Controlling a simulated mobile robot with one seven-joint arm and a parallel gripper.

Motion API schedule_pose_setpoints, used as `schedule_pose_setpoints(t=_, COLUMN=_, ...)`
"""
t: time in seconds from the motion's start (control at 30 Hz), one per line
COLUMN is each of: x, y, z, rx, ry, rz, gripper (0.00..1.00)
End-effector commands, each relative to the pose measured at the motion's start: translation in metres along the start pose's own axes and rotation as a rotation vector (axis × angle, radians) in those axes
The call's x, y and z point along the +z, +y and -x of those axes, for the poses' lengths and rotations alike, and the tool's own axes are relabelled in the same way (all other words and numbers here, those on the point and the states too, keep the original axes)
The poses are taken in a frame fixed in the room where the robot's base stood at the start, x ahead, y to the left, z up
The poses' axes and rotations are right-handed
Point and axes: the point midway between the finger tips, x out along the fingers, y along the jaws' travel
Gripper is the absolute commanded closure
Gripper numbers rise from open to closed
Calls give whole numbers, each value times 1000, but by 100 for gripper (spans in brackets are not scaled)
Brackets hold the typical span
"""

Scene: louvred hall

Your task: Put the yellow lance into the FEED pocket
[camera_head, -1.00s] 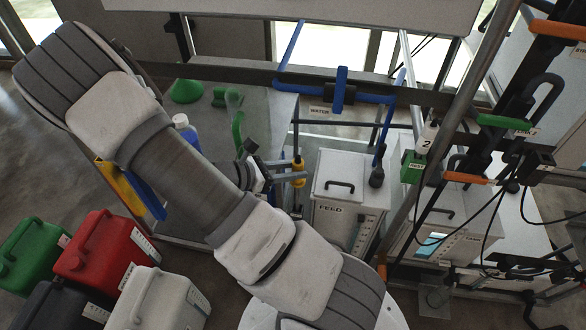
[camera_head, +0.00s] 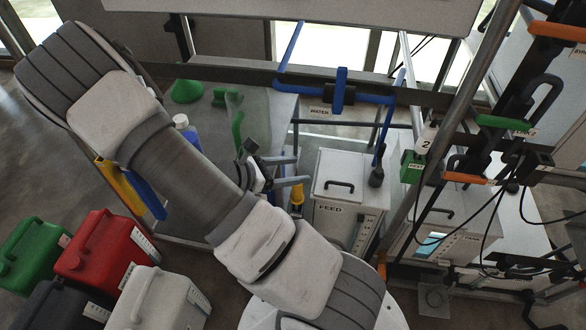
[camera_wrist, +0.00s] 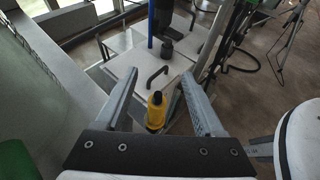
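The yellow lance (camera_head: 297,194) is beside the left front of the white FEED tank (camera_head: 333,208). Its yellow body and dark cap also show in the wrist view (camera_wrist: 155,110), below and between the fingers. My gripper (camera_head: 301,170) is open; the wrist view shows its two fingers (camera_wrist: 160,73) wide apart, with the lance touching neither that I can see. The lance's lower part is hidden, and I cannot make out the FEED pocket or tell whether the lance is in it.
A blue lance with a dark foot (camera_head: 377,178) stands at the FEED tank's lid. A second white tank (camera_head: 436,232) is to the right. Red (camera_head: 100,250), green and white canisters stand lower left. A blue pipe frame (camera_head: 342,92) and a slanted grey post (camera_head: 440,120) surround the tank.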

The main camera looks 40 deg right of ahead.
Motion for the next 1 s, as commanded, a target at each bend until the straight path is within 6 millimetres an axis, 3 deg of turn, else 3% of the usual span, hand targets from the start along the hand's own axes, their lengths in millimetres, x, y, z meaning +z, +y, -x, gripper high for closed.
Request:
schedule_pose_setpoints(t=0.17, x=-7, y=-4, z=-1, rx=-4, ry=10, rz=14, gripper=30)
schedule_pose_setpoints(t=0.8, x=38, y=-1, z=56, rx=1, ry=6, rz=5, gripper=30)
schedule_pose_setpoints(t=1.0, x=37, y=-1, z=58, rx=1, ry=5, rz=4, gripper=30)
